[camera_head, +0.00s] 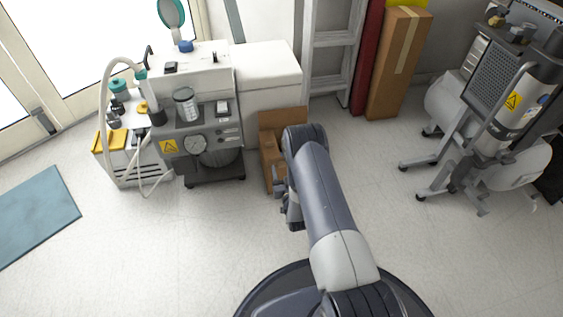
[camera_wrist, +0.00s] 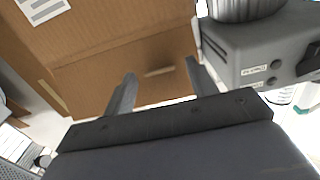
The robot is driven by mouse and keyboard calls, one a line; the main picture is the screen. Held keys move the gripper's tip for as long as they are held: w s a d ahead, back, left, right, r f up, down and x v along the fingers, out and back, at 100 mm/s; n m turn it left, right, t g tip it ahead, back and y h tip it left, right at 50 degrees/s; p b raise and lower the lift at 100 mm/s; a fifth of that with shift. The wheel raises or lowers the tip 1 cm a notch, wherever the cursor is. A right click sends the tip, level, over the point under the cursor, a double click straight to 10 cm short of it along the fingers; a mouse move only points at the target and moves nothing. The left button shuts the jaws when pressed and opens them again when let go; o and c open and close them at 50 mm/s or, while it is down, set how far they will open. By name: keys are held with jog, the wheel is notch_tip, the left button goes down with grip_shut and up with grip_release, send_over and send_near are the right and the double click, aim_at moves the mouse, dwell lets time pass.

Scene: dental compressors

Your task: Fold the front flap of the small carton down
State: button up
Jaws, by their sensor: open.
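The small carton (camera_head: 268,160) is brown cardboard and stands on the floor right of the grey compressor unit. A flap (camera_head: 283,119) stands up at its back; my arm hides much of the carton, including most of its front. In the wrist view, brown cardboard of the carton (camera_wrist: 95,50) fills the upper left and middle, with a fold line, a pale slot-like mark and a white label. My gripper (camera_wrist: 158,88) is open, its two fingers apart in front of the cardboard with nothing between them. I cannot tell if they touch it.
The compressor unit (camera_head: 200,135) stands close at the carton's left and shows at the right of the wrist view (camera_wrist: 240,50). A tall carton (camera_head: 398,65) and a ladder (camera_head: 332,55) stand at the back wall. A wheeled machine (camera_head: 495,110) is at right. Floor in front is clear.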

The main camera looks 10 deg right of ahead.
jog(key=shift+w, duration=0.1)
jog(key=shift+c, duration=0.5)
grip_shut()
